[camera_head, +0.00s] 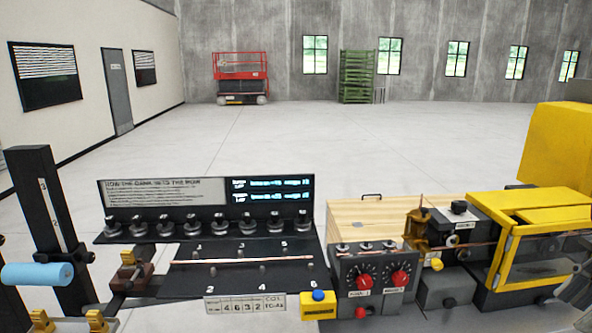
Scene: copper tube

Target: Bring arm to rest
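A thin copper tube (243,261) lies level across the black peg board (215,283), between numbered pegs. A second copper-coloured rod (482,244) runs from the brass clamp (416,231) toward the yellow guarded machine (500,262). A grey and dark mechanism (578,290) is cut off at the right edge; it may be part of my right gripper, but its fingers cannot be made out. A dark piece at the lower left edge may be part of my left arm. I see no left gripper fingers.
A sign panel (205,190) with a row of knobs stands behind the board. A control box (372,278) with red dials, a wooden crate (352,213) and a black post (50,215) with a blue roller (37,273) crowd the bench. Open floor lies beyond.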

